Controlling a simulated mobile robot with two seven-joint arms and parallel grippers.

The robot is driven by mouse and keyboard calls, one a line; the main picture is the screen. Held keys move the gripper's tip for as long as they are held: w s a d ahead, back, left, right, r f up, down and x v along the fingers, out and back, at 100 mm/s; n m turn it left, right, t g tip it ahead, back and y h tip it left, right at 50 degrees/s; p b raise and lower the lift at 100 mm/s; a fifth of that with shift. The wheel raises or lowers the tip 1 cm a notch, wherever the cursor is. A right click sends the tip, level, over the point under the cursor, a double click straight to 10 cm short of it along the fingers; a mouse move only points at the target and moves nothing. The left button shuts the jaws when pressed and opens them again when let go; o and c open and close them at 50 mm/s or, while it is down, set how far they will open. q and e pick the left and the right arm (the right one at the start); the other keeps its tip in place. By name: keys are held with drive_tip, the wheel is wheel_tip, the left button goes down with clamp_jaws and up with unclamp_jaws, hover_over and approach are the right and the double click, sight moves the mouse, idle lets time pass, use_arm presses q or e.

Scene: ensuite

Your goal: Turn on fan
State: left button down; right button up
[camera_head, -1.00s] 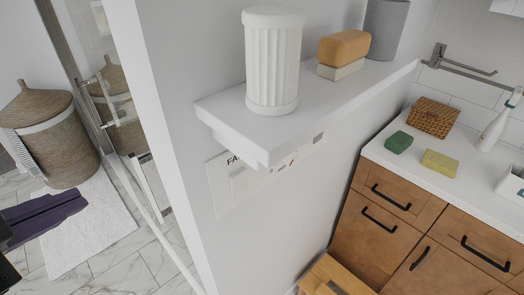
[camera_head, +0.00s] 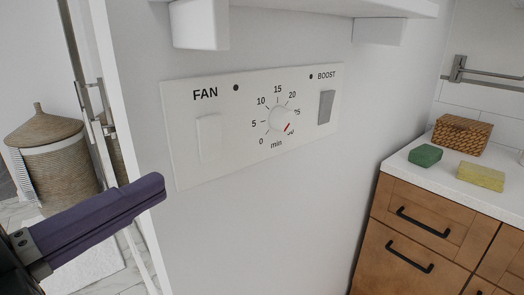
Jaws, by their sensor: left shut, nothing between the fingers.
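The fan control panel (camera_head: 255,115) is a white plate on the grey wall, under the shelf. It bears a white rocker switch (camera_head: 211,137) below the word FAN, a round timer dial (camera_head: 282,117) with a red pointer near the high end of its minute scale, and a grey BOOST switch (camera_head: 325,107). A small dark dot sits beside each label; neither looks lit. My left gripper (camera_head: 158,188), with purple fingers, is shut and empty, left of and below the FAN switch, apart from the panel. My right gripper is out of view.
A white shelf (camera_head: 330,6) with brackets juts out above the panel. A glass door's metal frame and a wicker basket (camera_head: 58,160) are at left. A wooden cabinet (camera_head: 430,225) with soaps and a small basket (camera_head: 461,134) stands at right.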

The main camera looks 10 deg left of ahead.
sight(200, 136)
use_arm(q)
drive_tip(key=w, duration=0.3)
drive_tip(key=w+d+p, duration=0.1)
drive_tip(key=w, duration=0.3)
drive_tip(key=w+r+p, duration=0.1)
drive_tip(key=w, duration=0.3)
drive_tip(key=shift+d, duration=0.25)
drive_tip(key=shift+w+a, duration=0.3)
drive_tip(key=shift+a, duration=0.05)
drive_tip(key=shift+p, duration=0.35)
